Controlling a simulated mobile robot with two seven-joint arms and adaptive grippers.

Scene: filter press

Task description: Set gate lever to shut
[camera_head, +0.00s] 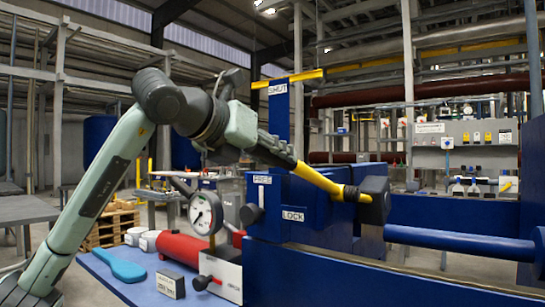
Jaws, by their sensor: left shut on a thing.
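A yellow lever (325,183) slants down to the right to a dark pivot block (375,199) on the blue press. My left gripper (292,160) reaches in from the left and is shut on the upper left end of this lever; its fingertips are small and partly hidden. Behind it stands a blue post (278,120) with a white SHUT label (277,89) and a yellow bar (288,78) across its top. The lever lies below and to the right of that label. My right gripper is out of view.
A blue bench (135,290) holds a blue paddle-shaped tool (118,265), a red cylinder (182,248) and a pressure gauge (205,213). The press body carries FREE (262,180) and LOCK (293,216) labels. A blue horizontal bar (460,243) runs along the right.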

